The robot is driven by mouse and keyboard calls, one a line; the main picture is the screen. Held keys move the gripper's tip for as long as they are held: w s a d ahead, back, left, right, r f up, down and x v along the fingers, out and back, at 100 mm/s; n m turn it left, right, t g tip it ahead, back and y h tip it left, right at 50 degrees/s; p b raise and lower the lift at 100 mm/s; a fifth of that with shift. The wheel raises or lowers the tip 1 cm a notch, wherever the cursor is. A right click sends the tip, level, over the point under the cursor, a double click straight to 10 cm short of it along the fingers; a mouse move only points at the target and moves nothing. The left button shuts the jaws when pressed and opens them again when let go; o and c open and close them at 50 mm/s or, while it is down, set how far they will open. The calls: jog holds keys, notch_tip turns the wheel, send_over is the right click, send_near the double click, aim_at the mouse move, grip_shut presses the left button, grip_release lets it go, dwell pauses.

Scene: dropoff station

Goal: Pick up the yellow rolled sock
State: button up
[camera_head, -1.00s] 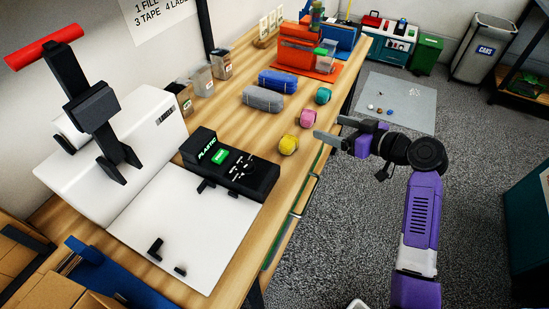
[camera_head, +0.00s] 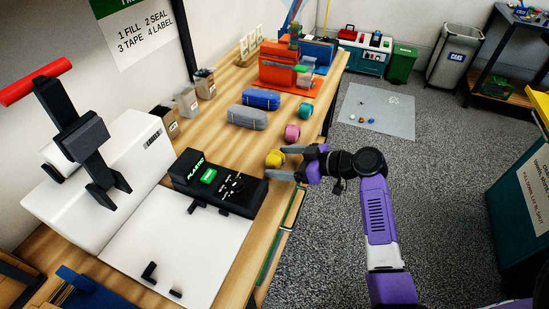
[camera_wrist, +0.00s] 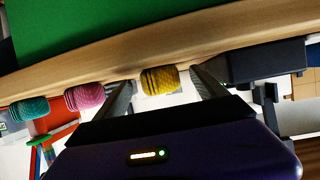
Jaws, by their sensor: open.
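The yellow rolled sock (camera_head: 274,158) lies on the wooden table near its right edge, beside the black sealer control box. My gripper (camera_head: 284,162) is open at the table edge, with its fingers reaching left toward the sock. In the wrist view the yellow sock (camera_wrist: 160,80) sits between the two spread fingers of my gripper (camera_wrist: 163,88), nearer the middle than either finger. I cannot tell whether a finger touches it.
A pink rolled sock (camera_head: 292,132) and a teal one (camera_head: 305,111) lie farther back along the same edge. The black control box (camera_head: 218,182) stands close to the left.

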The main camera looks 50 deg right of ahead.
jog(key=shift+w, duration=0.1)
jog(key=c, duration=1.4)
jog(key=shift+c, duration=0.2)
jog(key=shift+r, duration=0.1)
